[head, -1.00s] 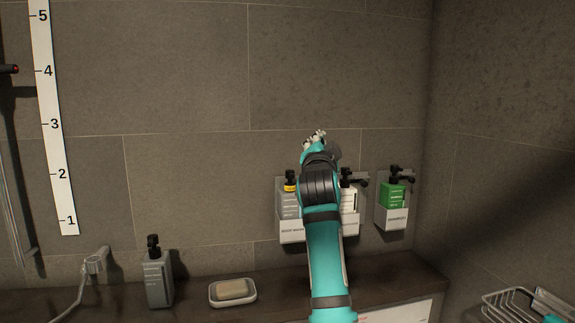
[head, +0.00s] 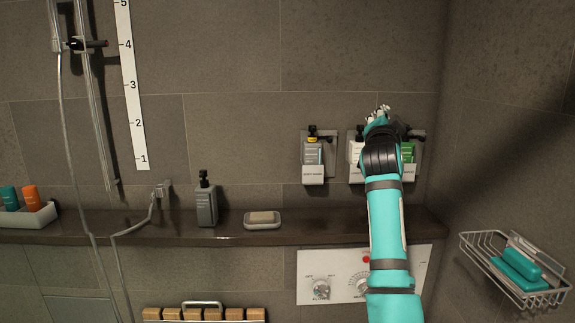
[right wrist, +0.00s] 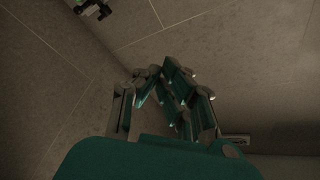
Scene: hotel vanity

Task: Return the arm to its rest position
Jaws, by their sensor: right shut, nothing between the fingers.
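My right arm rises from the lower right of the head view. Its gripper (head: 378,114) is raised in front of the tiled wall, near the top of the wall dispensers. The gripper is small and partly hidden by its own wrist in the head view. In the right wrist view its fingers (right wrist: 165,97) are shut with nothing held. My left gripper is not in view.
A grey dispenser (head: 312,153) is clear of the arm; a white one (head: 356,151) and a green one (head: 408,153) are partly hidden behind it. The shelf holds a dark bottle (head: 206,203) and soap dish (head: 262,226). A wire basket (head: 480,246) hangs right.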

